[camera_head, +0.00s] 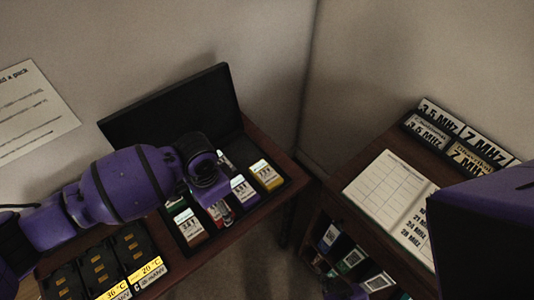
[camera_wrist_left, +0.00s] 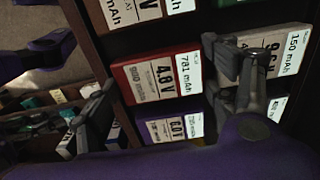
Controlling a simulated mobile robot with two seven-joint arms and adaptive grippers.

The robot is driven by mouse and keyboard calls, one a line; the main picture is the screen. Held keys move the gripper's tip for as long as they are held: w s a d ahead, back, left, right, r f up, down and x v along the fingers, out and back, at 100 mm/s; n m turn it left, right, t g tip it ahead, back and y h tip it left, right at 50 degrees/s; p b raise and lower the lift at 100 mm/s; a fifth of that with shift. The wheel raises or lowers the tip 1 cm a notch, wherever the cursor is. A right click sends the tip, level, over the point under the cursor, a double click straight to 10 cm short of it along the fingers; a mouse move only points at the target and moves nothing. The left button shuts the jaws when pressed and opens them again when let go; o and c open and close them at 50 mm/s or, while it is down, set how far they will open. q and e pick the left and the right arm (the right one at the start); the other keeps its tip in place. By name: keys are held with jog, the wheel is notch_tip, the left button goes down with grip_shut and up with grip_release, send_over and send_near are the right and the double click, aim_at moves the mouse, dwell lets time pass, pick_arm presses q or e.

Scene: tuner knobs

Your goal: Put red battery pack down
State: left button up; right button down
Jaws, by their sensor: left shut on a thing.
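The red battery pack (camera_wrist_left: 140,85), labelled 4.8V and 781 mAh, lies between the fingers of my left gripper (camera_wrist_left: 165,98) in the left wrist view. My left gripper (camera_head: 220,205) is shut on it, low over the open black case (camera_head: 172,108) in the head view. The arm hides most of the red pack there. The case also holds an orange-brown pack (camera_head: 190,225), a purple pack (camera_head: 243,188) and a yellow pack (camera_head: 267,174). Whether the red pack touches the case bottom cannot be told. My right gripper does not show clearly.
Black chargers (camera_head: 100,268) with yellow temperature labels stand at the front left of the table. On the right, a desk holds an open notebook (camera_head: 385,190) and MHz plates (camera_head: 440,118). A rack of packs (camera_head: 350,260) is below. My purple body part fills the right edge.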

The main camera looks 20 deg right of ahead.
pick_arm(q)
jog(key=o, duration=1.3)
jog(key=shift+f, duration=0.15)
jog(key=shift+c, duration=0.2)
notch_tip(320, 180, up, 12)
jog(key=p, duration=0.1)
